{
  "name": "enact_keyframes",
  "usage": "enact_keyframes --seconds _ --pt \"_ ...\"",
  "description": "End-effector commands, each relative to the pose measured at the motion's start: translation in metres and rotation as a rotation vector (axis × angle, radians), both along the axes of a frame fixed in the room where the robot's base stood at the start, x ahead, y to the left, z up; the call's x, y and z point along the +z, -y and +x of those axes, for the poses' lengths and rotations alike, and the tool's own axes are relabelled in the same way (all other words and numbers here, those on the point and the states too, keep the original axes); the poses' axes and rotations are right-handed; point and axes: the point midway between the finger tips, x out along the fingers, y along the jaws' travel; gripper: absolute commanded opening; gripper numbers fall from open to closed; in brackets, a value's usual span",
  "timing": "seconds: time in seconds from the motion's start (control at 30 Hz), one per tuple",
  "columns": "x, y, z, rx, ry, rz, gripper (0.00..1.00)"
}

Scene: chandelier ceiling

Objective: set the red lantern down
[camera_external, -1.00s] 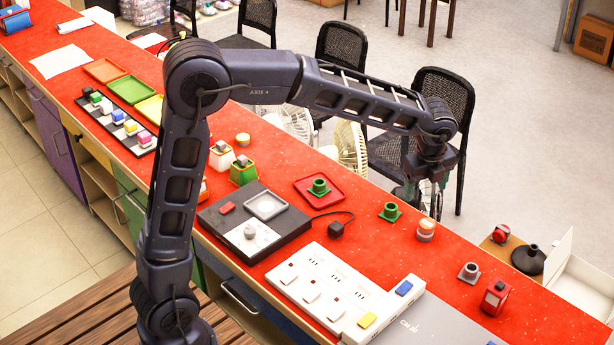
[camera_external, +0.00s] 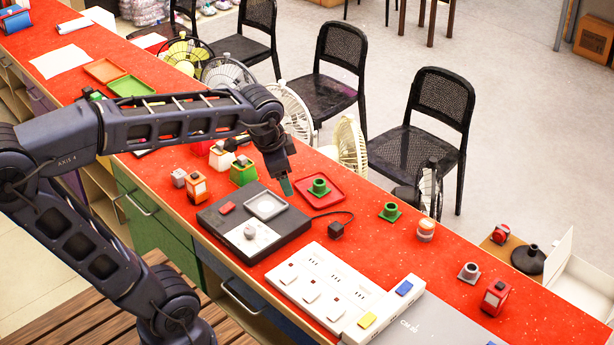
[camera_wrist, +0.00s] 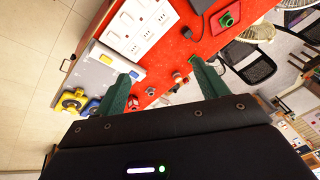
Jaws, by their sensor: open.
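The red lantern (camera_external: 495,298) stands upright on the red counter (camera_external: 380,245) near its right end, beside the grey box. My gripper (camera_external: 286,186) is well to the left of it in the external view, pointing down near the black device with a grey pad. In the wrist view the two green fingers of my gripper (camera_wrist: 162,88) are spread apart with nothing held between them. Small objects show far off between the fingers there; I cannot tell surely which is the red lantern.
A black device (camera_external: 250,222), a red tray (camera_external: 319,189) with a green piece, and a white socket strip (camera_external: 325,287) lie on the counter. Orange (camera_external: 195,187) and green (camera_external: 243,172) lanterns stand to the left. Fans (camera_external: 350,148) line the far edge.

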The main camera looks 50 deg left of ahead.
Motion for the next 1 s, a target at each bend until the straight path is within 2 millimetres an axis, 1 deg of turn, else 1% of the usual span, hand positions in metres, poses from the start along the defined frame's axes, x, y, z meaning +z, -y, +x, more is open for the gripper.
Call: enact_keyframes --seconds 0.03,0.2,0.3,0.4,0.57,1.0 --pt "-0.002 -0.008 -0.016 0.066 0.017 -0.030 0.73" --pt "-0.017 -0.026 -0.058 0.284 0.056 -0.135 0.73" --pt "-0.025 -0.033 -0.077 0.381 0.072 -0.184 0.73" --pt "-0.031 -0.037 -0.089 0.447 0.082 -0.221 0.73" --pt "-0.036 -0.039 -0.096 0.491 0.086 -0.245 0.73" --pt "-0.036 -0.039 -0.096 0.493 0.087 -0.245 0.73"
